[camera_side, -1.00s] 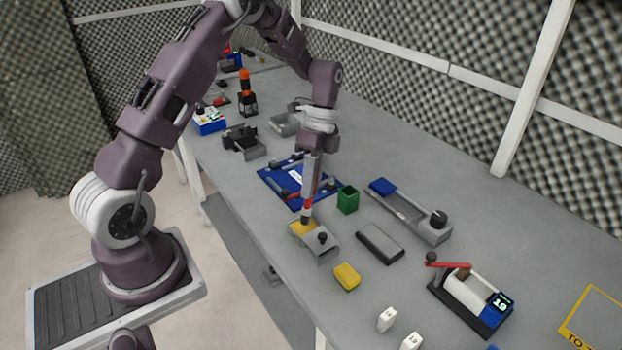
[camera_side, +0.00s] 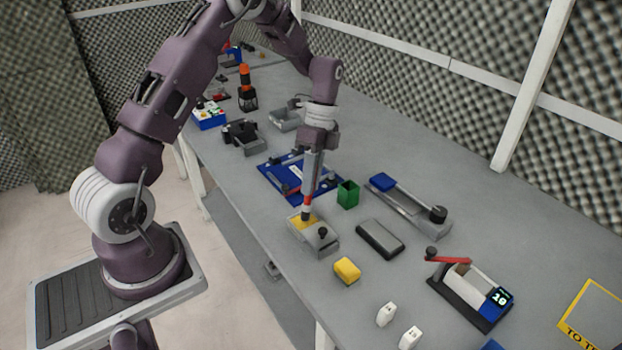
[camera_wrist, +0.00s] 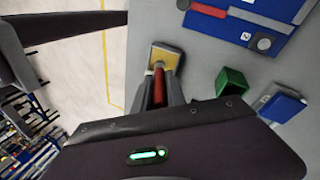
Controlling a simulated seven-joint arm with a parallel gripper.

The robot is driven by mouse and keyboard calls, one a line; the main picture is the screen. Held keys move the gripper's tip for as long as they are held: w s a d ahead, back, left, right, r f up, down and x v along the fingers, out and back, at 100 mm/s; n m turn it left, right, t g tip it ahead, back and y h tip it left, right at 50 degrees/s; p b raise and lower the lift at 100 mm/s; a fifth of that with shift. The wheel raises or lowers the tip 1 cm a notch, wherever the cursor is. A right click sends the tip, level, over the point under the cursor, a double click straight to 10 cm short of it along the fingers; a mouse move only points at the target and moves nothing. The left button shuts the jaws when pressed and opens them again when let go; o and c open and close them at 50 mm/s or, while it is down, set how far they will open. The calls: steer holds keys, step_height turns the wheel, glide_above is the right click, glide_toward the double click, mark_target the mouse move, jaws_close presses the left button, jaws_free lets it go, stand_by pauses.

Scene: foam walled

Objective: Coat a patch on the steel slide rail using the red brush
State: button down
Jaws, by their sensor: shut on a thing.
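My gripper (camera_side: 309,193) is shut on the red brush (camera_side: 307,203) and points it downward, roughly upright. The brush's dark tip is at the yellow-filled end of a small grey pot (camera_side: 326,246) with a black knob. I cannot tell how deep the tip sits. In the wrist view the red brush (camera_wrist: 158,90) lies between my fingers, and its far end overlaps the yellow contents (camera_wrist: 163,58). The steel slide rail (camera_side: 409,206) lies to the right on the bench, with a blue block at one end and a black knob at the other. My gripper is apart from it.
A green open box (camera_side: 348,194) and a dark grey block (camera_side: 380,238) stand between pot and rail. A blue tool board (camera_side: 270,180) lies behind the pot. A yellow block (camera_side: 347,270) and a red-handled device (camera_side: 467,293) are nearer. Bench right of the rail is clear.

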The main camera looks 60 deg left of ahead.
steer(key=shift+f, duration=0.45)
stand_by(1.0)
steer(key=shift+r, duration=3.6)
steer(key=s+d+f+n+t+h, duration=0.2)
steer(key=d+n+t, duration=0.1)
steer(key=d+n, duration=0.95)
steer(key=w+a+r+t+y, duration=0.2)
steer(key=w+a+r+t, duration=0.25)
steer(key=w+r, duration=0.3)
steer(key=shift+g, duration=0.35)
steer(key=shift+s+a+x, duration=0.1)
steer(key=shift+a+x, duration=0.05)
steer(key=shift+x, duration=0.75)
steer(key=shift+s+a+x, duration=0.15)
steer(key=shift+x, duration=0.8)
steer(key=shift+s+a+x, duration=0.1)
steer(key=shift+a+x, duration=0.05)
steer(key=shift+x, duration=0.75)
steer(key=shift+f, duration=0.15)
